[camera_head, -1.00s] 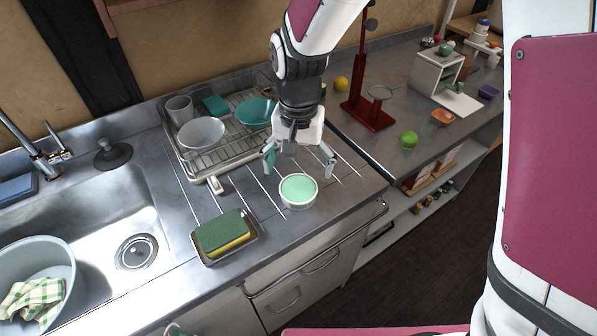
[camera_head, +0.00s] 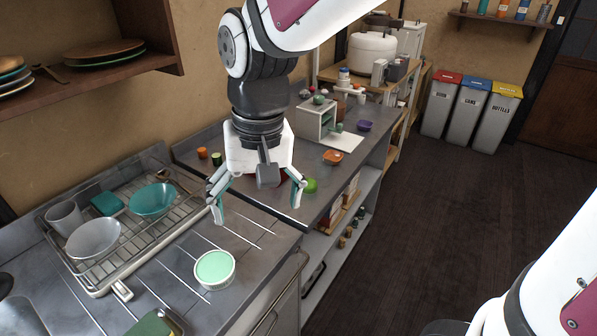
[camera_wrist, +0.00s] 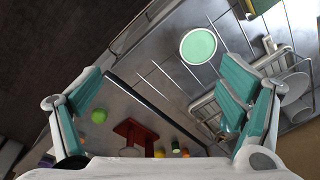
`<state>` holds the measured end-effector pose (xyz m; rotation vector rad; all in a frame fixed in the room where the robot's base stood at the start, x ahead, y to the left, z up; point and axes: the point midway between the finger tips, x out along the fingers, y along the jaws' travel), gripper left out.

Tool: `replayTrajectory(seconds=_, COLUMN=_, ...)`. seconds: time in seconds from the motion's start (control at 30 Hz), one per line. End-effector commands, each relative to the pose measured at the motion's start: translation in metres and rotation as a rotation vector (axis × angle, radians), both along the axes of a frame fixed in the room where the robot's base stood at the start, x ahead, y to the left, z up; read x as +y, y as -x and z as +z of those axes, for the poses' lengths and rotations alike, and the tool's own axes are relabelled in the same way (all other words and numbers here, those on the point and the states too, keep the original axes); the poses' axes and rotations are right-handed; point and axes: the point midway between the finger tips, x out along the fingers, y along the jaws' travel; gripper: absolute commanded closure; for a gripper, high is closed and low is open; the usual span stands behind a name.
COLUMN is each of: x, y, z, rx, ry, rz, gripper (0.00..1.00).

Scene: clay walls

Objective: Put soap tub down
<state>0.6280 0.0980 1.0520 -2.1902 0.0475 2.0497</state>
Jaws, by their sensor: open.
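The soap tub (camera_head: 215,268) is a round white tub with a pale green top. It stands upright on the grooved metal drainboard (camera_head: 188,247), near its front edge. My gripper (camera_head: 257,205) is open and empty, above and behind the tub, to its right in the head view. In the wrist view the tub (camera_wrist: 198,46) lies beyond the spread fingers (camera_wrist: 165,100), clear of both.
A dish rack (camera_head: 122,291) with bowls and a mug stands left of the tub. A green sponge (camera_head: 155,325) lies in front. Shelves hang upper left.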

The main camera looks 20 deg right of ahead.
Motion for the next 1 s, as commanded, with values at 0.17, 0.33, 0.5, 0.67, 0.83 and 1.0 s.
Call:
replayTrajectory(seconds=0.17, x=-0.048, y=0.054, z=0.029, rx=-0.070, ry=-0.001, rz=0.035, gripper=0.11)
replayTrajectory(seconds=0.33, x=-0.079, y=0.106, z=0.037, rx=-0.129, ry=0.028, rz=0.069, gripper=0.11)
replayTrajectory(seconds=0.5, x=-0.095, y=0.143, z=0.034, rx=-0.165, ry=0.065, rz=0.094, gripper=0.11)
replayTrajectory(seconds=0.67, x=-0.100, y=0.157, z=0.031, rx=-0.176, ry=0.083, rz=0.105, gripper=0.11)
replayTrajectory(seconds=0.83, x=-0.101, y=0.159, z=0.030, rx=-0.176, ry=0.086, rz=0.108, gripper=0.11)
replayTrajectory(seconds=1.0, x=-0.101, y=0.158, z=0.033, rx=-0.178, ry=0.086, rz=0.106, gripper=0.11)
